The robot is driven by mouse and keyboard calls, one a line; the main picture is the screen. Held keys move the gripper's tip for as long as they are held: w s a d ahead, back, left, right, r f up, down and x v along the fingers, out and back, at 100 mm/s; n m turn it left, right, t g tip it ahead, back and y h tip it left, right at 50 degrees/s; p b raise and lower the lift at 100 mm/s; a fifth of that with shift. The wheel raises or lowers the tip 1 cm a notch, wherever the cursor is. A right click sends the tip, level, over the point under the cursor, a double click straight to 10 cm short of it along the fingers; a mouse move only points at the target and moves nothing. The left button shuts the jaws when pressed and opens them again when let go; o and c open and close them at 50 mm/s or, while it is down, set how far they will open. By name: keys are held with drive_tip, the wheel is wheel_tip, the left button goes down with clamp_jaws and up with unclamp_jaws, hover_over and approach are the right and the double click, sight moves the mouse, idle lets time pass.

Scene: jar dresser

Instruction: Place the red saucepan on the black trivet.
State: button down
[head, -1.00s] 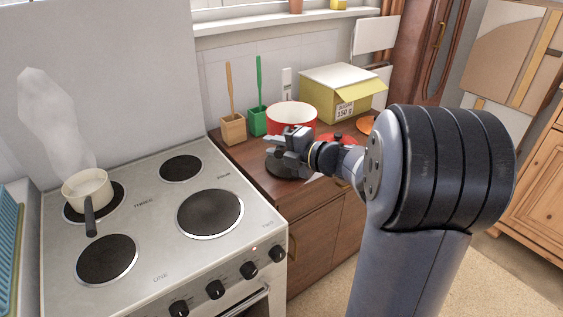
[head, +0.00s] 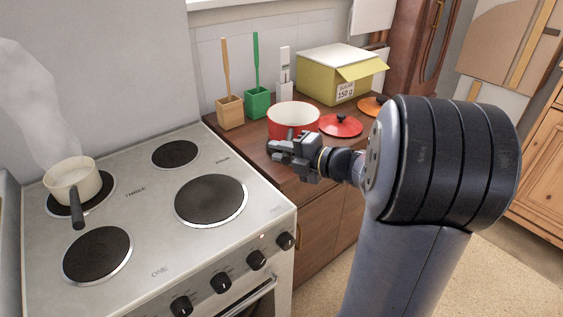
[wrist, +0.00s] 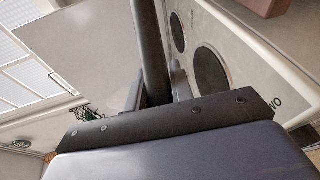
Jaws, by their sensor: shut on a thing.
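The red saucepan (head: 292,122), with a cream-white inside, is upright at the front of the dresser top, just behind my gripper (head: 284,147). My gripper is shut on its handle. The wrist view shows a long dark bar, the handle (wrist: 150,50), between the fingers. The black trivet (head: 269,146) shows only as a dark edge left of my gripper; the rest is hidden by gripper and pan. I cannot tell whether the pan touches it or hangs just above.
A red lid (head: 341,125) and an orange lid (head: 371,106) lie right of the pan. A yellow box (head: 335,80) and wooden (head: 230,113) and green (head: 257,102) holders stand behind. The stove (head: 150,215) at left bears a steaming cream pan (head: 73,178).

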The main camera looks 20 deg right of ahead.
drive_tip(key=shift+f, duration=1.2)
drive_tip(key=c, duration=1.2)
unclamp_jaws()
drive_tip(key=shift+f, duration=0.1)
drive_tip(key=shift+c, duration=0.2)
drive_tip(key=p+v, duration=0.1)
drive_tip(key=v, duration=1.1)
drive_tip(key=shift+d, duration=0.1)
